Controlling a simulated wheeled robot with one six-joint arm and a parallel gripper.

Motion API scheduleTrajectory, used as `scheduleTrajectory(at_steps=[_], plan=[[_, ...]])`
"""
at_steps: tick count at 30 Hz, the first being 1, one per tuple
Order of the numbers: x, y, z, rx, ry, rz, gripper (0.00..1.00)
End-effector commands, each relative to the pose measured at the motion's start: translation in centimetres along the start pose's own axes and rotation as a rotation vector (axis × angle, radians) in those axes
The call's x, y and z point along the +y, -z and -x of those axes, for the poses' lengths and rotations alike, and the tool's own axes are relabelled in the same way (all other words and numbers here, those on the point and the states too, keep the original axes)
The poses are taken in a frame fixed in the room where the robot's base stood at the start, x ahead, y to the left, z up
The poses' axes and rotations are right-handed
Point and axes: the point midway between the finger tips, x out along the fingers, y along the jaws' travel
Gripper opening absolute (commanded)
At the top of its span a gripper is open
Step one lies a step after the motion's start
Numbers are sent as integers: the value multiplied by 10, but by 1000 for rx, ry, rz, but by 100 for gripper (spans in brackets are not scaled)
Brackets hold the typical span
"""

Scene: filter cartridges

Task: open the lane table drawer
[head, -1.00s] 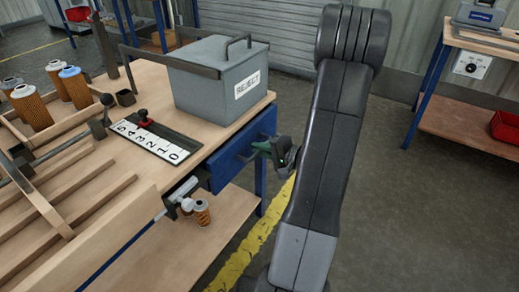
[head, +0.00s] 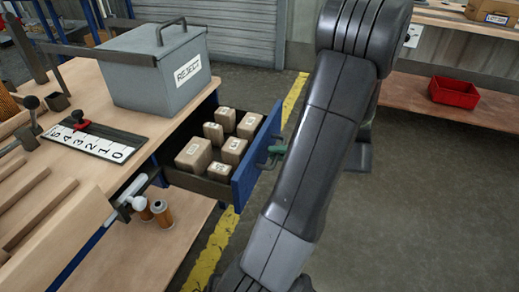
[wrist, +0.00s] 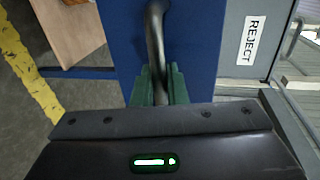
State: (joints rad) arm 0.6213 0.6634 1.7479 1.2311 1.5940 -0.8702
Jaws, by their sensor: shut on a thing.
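The lane table drawer (head: 255,160) has a blue front and stands pulled out from under the right end of the wooden lane table (head: 75,100). Several small cardboard boxes (head: 193,154) lie inside it. My gripper (head: 276,150) is at the outer side of the drawer front, partly hidden by my arm in the head view. In the wrist view its green fingers (wrist: 158,88) are shut around the dark bar handle (wrist: 155,40), in front of the blue drawer front (wrist: 190,60).
A grey REJECT bin (head: 160,75) stands on the table above the drawer. Small orange cartridges (head: 163,214) stand on the lower shelf. A shelf with a red bin (head: 454,92) is at the right. The floor beyond the drawer is clear.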

Motion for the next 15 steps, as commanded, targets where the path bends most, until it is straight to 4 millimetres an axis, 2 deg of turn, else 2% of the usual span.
scheduleTrajectory(at_steps=[6,15], plan=[[5,0,20,1,-1,0,0],[5,0,24,-1,-1,1,0]])
